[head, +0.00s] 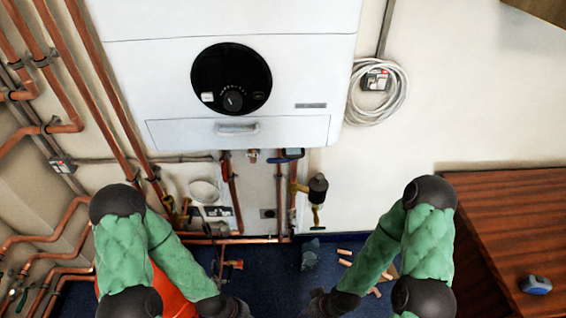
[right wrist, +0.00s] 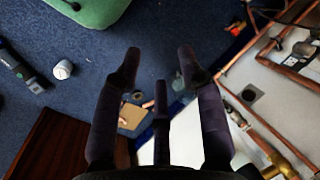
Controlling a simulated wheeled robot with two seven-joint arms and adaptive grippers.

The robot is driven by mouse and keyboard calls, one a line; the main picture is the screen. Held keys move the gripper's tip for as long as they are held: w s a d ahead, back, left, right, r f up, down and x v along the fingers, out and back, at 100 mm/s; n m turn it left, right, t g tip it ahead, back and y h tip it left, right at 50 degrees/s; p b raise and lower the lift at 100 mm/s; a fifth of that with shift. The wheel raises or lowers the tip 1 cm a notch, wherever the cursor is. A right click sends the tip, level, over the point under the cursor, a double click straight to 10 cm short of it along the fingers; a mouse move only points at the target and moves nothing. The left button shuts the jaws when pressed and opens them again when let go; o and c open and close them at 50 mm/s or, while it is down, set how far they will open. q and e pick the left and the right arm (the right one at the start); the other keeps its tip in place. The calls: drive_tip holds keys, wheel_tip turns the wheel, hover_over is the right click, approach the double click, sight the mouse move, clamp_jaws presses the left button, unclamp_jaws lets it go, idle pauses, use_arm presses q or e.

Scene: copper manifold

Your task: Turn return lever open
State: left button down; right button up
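Under the white boiler (head: 225,70), copper pipes carry several valve fittings. Another brass fitting (head: 178,212) is at the left, and a small blue part (head: 291,154) sits close under the boiler. I cannot tell which one is the return lever. My right gripper (right wrist: 160,60) is open and empty; in the head view it is low, below the pipes. My left gripper (head: 228,308) is low at the bottom edge, dark, its fingers unclear. Neither visibly touches a valve.
A wooden bench (head: 510,220) with a blue tape measure (head: 536,285) stands at the right. Copper pipes (head: 45,240) line the left wall. A coiled white cable (head: 378,95) hangs right of the boiler. Copper offcuts (head: 345,257) lie on the blue floor.

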drive_tip(key=shift+o, duration=1.1)
drive_tip(key=shift+w, duration=0.35)
drive_tip(key=m+t+y+b, duration=0.2)
drive_tip(key=m+t+y, duration=0.6)
drive_tip(key=t, duration=0.3)
approach(276, 162)
drive_tip(key=shift+d+f+b+x, duration=0.15)
drive_tip(key=shift+b+x, duration=0.5)
drive_tip(key=shift+x, duration=1.15)
drive_tip(key=shift+f+b+x, duration=0.1)
drive_tip(key=shift+b+x, duration=0.55)
drive_tip(key=shift+x, duration=1.1)
drive_tip(key=shift+d+f+b+x, duration=0.15)
drive_tip(key=shift+b+x, duration=0.5)
drive_tip(key=shift+x, duration=1.15)
drive_tip(key=shift+w, duration=0.15)
